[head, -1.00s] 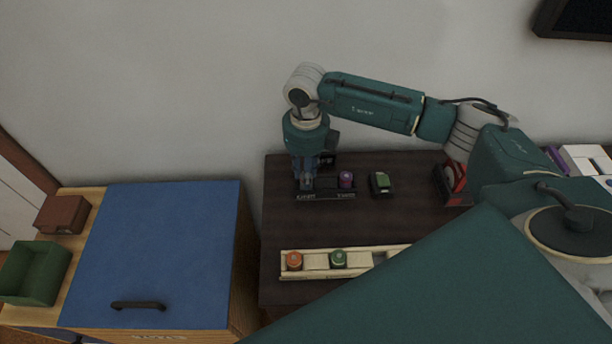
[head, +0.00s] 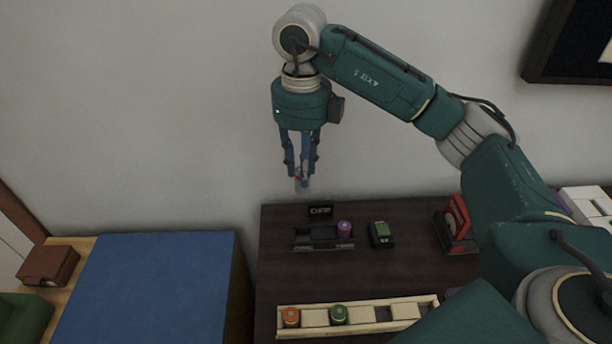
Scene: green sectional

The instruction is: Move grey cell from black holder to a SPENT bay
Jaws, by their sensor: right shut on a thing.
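My right gripper (head: 302,178) is shut on the grey cell (head: 302,186), held upright in the air above and a little left of the black holder (head: 323,243). The cell is small, with a bit of red near the fingertips. The black holder stands at the back of the dark table, with a purple cell (head: 344,228) in its right end and its left part empty. A long wooden rack (head: 360,326) at the front holds an orange cell (head: 291,317) and a green cell (head: 338,314). I cannot read any SPENT label. My left gripper is out of view.
A small black sign (head: 320,209) stands behind the holder. A green-topped black block (head: 381,234) and a red item in a black stand (head: 456,222) are to its right. A blue-topped cabinet (head: 155,285) is left of the table. My right arm hides the table's right side.

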